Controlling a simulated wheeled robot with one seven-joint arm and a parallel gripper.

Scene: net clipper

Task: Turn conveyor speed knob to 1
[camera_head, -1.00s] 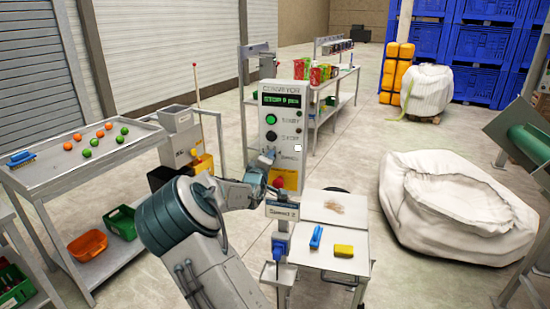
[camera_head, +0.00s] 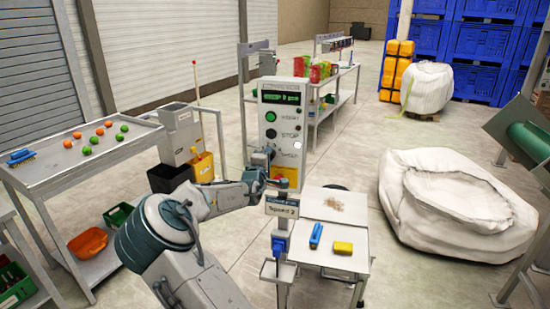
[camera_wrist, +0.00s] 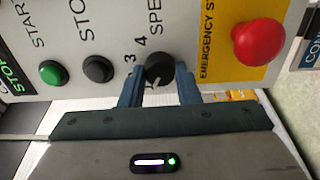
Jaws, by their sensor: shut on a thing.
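The conveyor control panel (camera_head: 285,118) stands upright in the middle of the head view, with its display lit. The black speed knob (camera_wrist: 159,68) shows in the wrist view beside the printed "SPEED", with the figures 3 and 4 at its left. A pale pointer mark on the knob points toward the lower edge of the picture. My gripper (camera_wrist: 158,88) has one blue-grey finger on each side of the knob and is shut on it. In the head view my gripper (camera_head: 267,158) is at the panel's front and covers the knob.
Close to the knob are the red emergency stop (camera_wrist: 259,41), the black stop button (camera_wrist: 97,69) and the green start button (camera_wrist: 53,73). A sorting table (camera_head: 40,175) is at left.

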